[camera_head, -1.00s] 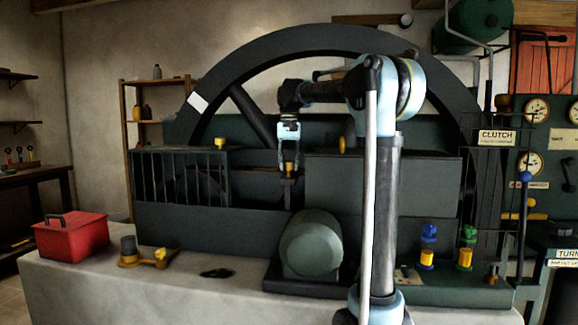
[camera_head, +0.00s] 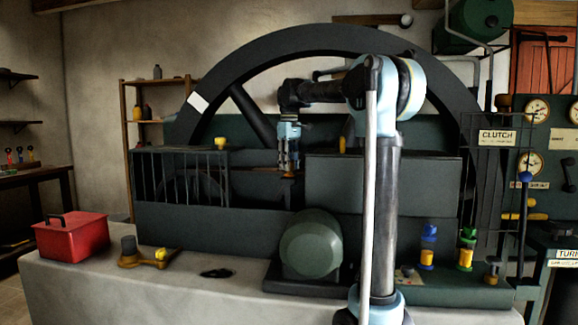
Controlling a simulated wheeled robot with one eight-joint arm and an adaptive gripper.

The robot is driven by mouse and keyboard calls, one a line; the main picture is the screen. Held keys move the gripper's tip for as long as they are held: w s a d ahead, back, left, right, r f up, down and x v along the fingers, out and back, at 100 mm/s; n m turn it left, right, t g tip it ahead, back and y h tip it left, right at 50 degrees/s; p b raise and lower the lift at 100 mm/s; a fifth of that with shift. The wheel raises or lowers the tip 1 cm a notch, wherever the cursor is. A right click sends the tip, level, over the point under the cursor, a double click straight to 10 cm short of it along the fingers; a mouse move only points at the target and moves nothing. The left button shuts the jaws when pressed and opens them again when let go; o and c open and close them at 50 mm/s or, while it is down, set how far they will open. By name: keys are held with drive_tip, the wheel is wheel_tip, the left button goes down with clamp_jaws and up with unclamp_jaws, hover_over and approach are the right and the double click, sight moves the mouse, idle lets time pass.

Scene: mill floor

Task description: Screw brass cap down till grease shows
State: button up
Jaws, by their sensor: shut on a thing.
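My gripper (camera_head: 289,164) points straight down in front of the dark engine and is shut on the brass cap (camera_head: 289,174). The cap is mostly hidden by the fingers, with only a little of its lower edge showing above a dark stem. Whether any grease shows there is too small to tell. Another brass-coloured cap (camera_head: 220,143) stands on the engine to the left, above the railing. A yellow piece (camera_head: 342,144) shows to the right of my gripper.
A large spoked flywheel (camera_head: 262,48) rises behind my arm. A dark guard railing (camera_head: 180,178) is to the left and a dark housing (camera_head: 382,181) to the right.

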drive_tip(key=shift+w+n, duration=0.1)
drive_tip(key=shift+n, duration=1)
drive_tip(key=o, duration=1.1)
wheel_tip(320, 180, up, 12)
drive_tip(key=shift+f, duration=0.1)
